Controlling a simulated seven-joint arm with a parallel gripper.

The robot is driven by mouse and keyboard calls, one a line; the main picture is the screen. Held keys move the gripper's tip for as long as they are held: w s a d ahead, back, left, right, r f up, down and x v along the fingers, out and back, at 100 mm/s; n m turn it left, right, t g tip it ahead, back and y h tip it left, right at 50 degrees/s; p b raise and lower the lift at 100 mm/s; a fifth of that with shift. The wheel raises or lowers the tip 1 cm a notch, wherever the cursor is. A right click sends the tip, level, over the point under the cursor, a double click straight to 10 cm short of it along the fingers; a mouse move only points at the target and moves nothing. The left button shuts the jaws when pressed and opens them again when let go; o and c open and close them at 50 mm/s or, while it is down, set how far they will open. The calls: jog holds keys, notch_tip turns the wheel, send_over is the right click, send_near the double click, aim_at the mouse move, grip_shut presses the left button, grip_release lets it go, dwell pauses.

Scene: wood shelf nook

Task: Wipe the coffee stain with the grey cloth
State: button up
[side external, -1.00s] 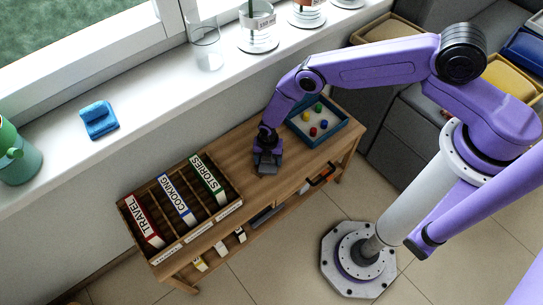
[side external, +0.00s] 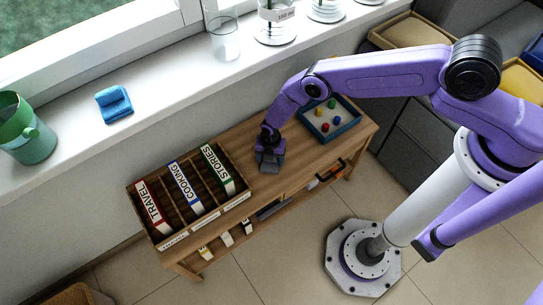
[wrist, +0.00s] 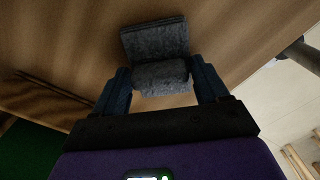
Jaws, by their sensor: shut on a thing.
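The grey cloth (wrist: 153,42) is folded and sits between the two blue fingers of my gripper (wrist: 160,85) in the wrist view. My gripper is shut on it. In the side view my gripper (side external: 270,150) points down over the wooden table top (side external: 300,160), with the grey cloth (side external: 269,163) at its tip, between the book organizer and the blue tray. The cloth is at or just above the wood; I cannot tell which. I see no coffee stain in either view; the cloth and gripper may hide it.
The wooden organizer (side external: 196,222) with labelled binders stands left of my gripper. The blue tray (side external: 312,131) with several coloured pieces stands to the right.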

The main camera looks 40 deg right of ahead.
jog(key=shift+d+f, duration=0.15)
jog(key=shift+d, duration=1.85)
jog(key=shift+s+d, duration=0.15)
jog(key=shift+d, duration=1.7)
jog(key=shift+a+r, duration=0.1)
jog(key=shift+r, duration=0.85)
jog(key=shift+w+r, duration=0.2)
jog(key=shift+r, duration=2)
jog(key=shift+r, duration=1.5)
